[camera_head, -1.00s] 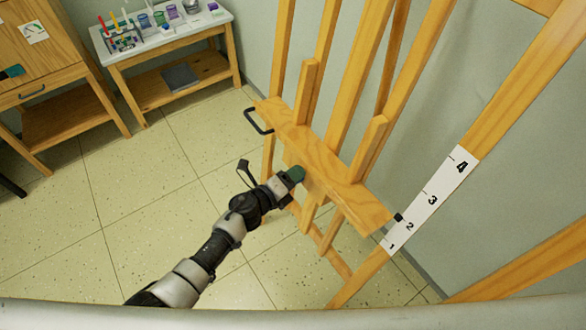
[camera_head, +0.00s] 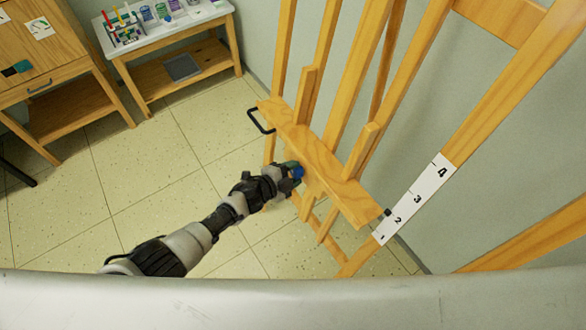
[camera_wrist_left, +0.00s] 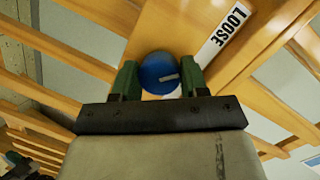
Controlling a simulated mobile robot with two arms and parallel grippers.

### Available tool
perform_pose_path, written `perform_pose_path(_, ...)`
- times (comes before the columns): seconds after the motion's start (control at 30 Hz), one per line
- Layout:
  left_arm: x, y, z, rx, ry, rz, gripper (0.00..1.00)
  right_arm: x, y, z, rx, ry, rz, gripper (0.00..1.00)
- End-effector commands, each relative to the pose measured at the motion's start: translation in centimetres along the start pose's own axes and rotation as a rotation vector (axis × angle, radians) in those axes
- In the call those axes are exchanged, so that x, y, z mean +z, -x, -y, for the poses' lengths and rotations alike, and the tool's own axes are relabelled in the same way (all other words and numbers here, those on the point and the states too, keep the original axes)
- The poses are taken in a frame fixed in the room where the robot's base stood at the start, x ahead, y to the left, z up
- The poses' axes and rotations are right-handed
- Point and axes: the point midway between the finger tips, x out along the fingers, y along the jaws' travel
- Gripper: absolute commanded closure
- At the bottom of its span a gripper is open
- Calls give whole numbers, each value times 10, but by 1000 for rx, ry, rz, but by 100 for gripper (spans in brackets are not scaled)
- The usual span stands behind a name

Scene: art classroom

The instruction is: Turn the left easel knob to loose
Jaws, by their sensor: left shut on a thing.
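The wooden easel (camera_head: 322,160) stands against the wall at the centre right of the head view. The blue knob (camera_head: 298,172) is on the front of its ledge, and the left wrist view shows it close up (camera_wrist_left: 159,72) with a pale mark pointing to the right. A white label (camera_wrist_left: 226,35) reading LOOSE lies up and to the right of the knob. My left gripper (camera_head: 292,171) has its green fingers (camera_wrist_left: 159,82) on either side of the knob, shut on it.
A black handle (camera_head: 260,121) sticks out from the left end of the ledge. A numbered white scale (camera_head: 416,198) runs along a slanted easel post. A small table with art supplies (camera_head: 190,75) and a wooden cabinet (camera_head: 45,60) stand at the left. The tiled floor between is clear.

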Motion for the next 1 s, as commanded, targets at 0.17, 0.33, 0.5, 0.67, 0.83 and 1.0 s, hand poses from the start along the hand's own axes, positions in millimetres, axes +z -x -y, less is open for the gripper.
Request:
perform_pose_path(0.17,0,0,3,19,98,-5,80,-1,7,0,0,0,0,41)
perform_pose_path(0.33,0,0,2,31,159,-11,80,-1,10,0,0,0,-1,41)
perform_pose_path(0.5,0,0,2,36,189,-14,80,-1,11,0,0,0,-1,41)
perform_pose_path(0.67,0,0,2,37,199,-14,80,-1,11,0,0,0,-1,41)
perform_pose_path(0.83,0,-1,2,37,200,-15,80,-1,11,0,0,0,-1,41)
perform_pose_path(1.0,0,-1,2,37,200,-15,48,-1,11,0,0,0,0,41)
